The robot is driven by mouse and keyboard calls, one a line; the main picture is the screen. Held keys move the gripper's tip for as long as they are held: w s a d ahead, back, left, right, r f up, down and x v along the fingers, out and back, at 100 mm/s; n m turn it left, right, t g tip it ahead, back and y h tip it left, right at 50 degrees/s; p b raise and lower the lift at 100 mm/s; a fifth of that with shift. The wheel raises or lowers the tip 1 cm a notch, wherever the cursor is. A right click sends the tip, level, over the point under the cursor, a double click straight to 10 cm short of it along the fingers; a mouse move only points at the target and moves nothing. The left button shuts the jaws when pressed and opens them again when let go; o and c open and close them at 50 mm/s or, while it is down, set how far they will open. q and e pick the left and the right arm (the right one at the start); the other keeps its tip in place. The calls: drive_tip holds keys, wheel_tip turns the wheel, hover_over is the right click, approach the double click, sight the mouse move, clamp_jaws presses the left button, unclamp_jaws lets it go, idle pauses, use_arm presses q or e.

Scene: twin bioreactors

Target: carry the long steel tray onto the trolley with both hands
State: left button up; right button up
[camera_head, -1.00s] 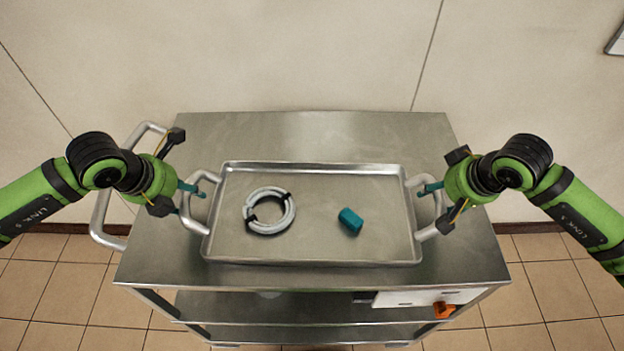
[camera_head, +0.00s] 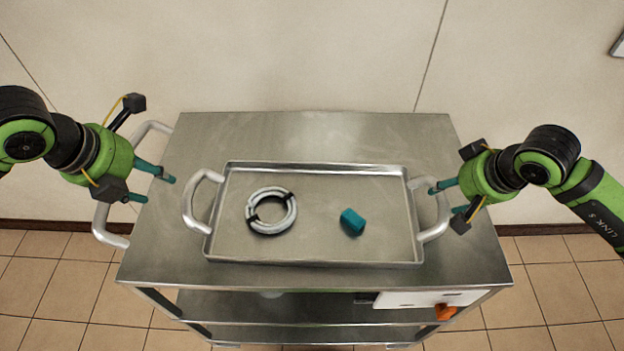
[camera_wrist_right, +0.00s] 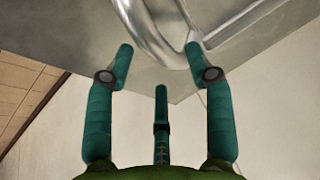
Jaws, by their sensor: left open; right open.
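The long steel tray (camera_head: 310,249) rests flat on the top of the steel trolley (camera_head: 300,130). A coiled white hose (camera_head: 253,222) with dark ties and a teal block (camera_head: 352,222) lie in it. My left gripper (camera_head: 155,184) is open and empty, apart from the tray's left handle (camera_head: 190,207). My right gripper (camera_head: 447,199) is open beside the tray's right handle (camera_head: 440,226). In the right wrist view, the handle (camera_wrist_right: 150,35) lies just beyond the open fingertips (camera_wrist_right: 160,48); I cannot tell whether they touch it.
The trolley's own push handle (camera_head: 112,238) sticks out on its left, close to my left gripper. Lower shelves (camera_head: 290,306) hold a white item with an orange part (camera_head: 445,311). The wall (camera_head: 300,60) stands behind. The trolley top around the tray is clear.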

drive_tip(key=v, duration=0.8)
drive_tip(key=shift+r, duration=0.15)
drive_tip(key=shift+s+d, duration=0.1)
drive_tip(key=shift+s, duration=0.1)
